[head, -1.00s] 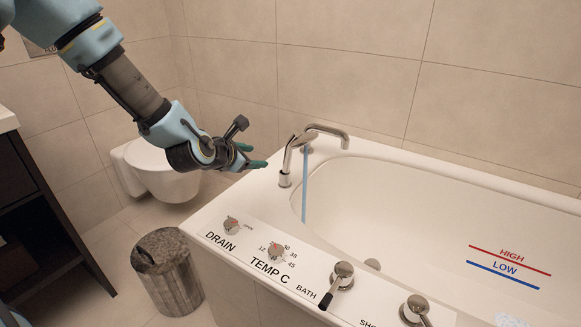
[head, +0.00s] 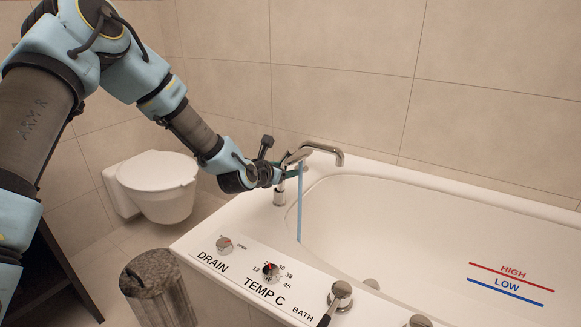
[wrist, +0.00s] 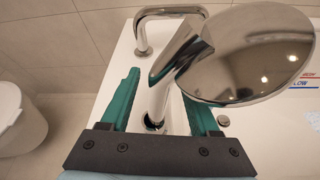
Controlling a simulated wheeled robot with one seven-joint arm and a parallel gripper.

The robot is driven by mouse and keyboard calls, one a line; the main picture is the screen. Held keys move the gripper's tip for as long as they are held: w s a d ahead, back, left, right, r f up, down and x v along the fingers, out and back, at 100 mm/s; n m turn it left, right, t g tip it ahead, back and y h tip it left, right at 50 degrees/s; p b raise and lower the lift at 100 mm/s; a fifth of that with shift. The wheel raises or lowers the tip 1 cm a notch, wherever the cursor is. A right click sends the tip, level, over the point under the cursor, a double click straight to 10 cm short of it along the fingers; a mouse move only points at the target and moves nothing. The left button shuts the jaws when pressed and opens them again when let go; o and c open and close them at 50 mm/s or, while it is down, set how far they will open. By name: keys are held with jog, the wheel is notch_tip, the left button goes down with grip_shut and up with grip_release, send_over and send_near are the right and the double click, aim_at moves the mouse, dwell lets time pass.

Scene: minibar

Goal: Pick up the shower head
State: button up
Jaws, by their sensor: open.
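The chrome shower head (wrist: 250,55) shows large in the wrist view, with its round face at the upper right. Its handle (wrist: 157,98) stands tilted in a mount at the tub's corner. My gripper (wrist: 162,88) is open, with one teal finger on each side of the handle; whether either touches it I cannot tell. The right finger is partly hidden behind the round head. In the head view my gripper (head: 287,172) is at the shower head (head: 297,156) and covers part of its handle.
The curved chrome spout (head: 325,149) stands close behind. A thin blue strip (head: 299,205) hangs into the white bathtub (head: 400,178). Labelled knobs line the tub's front rim. A toilet (head: 160,185) and a bin (head: 158,288) are at left.

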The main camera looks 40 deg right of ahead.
jog(key=shift+x, duration=0.9)
grip_shut()
